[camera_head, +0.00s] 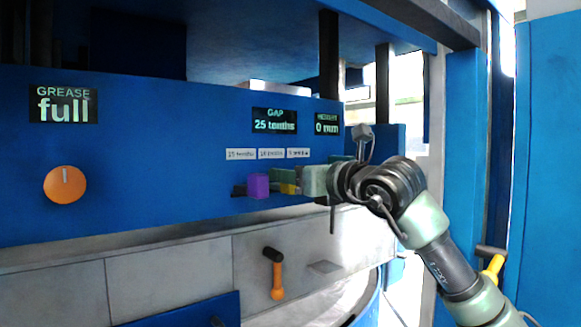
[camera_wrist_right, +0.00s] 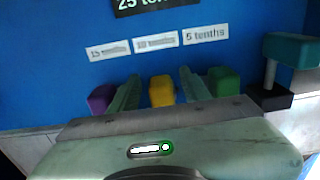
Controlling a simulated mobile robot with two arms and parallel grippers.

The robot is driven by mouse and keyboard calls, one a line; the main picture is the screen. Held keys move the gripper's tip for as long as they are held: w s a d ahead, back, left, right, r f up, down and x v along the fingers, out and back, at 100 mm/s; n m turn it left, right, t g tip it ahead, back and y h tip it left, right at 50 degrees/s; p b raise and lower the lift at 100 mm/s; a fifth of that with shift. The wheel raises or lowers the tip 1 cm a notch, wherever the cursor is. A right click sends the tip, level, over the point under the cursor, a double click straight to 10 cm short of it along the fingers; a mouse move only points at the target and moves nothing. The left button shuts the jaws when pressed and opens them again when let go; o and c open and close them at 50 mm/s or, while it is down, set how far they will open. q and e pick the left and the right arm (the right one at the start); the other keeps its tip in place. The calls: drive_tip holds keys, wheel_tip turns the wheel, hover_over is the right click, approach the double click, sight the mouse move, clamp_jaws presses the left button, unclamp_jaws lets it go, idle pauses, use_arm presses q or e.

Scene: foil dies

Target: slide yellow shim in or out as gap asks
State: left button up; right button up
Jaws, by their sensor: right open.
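The yellow shim (camera_wrist_right: 161,91) stands out from the blue panel between a purple shim (camera_wrist_right: 102,98) and a green shim (camera_wrist_right: 223,81), below the middle label (camera_wrist_right: 156,43). It also shows small and partly hidden in the head view (camera_head: 289,188). My right gripper (camera_wrist_right: 160,87) is open, one finger on each side of the yellow shim; I cannot tell whether either finger touches it. In the head view, the GAP display (camera_head: 275,121) reads 25 tenths. My left gripper is not in view.
The purple shim (camera_head: 258,185) is close left of my fingers. A teal-topped part on a dark block (camera_wrist_right: 290,50) stands to the right. On the machine are a GREASE display (camera_head: 64,104) reading full, a HEIGHT display (camera_head: 327,124) reading 0 and an orange knob (camera_head: 65,185).

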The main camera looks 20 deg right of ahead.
drive_tip(key=shift+w, duration=0.3)
drive_tip(key=shift+s, duration=0.1)
clamp_jaws()
idle(1.1)
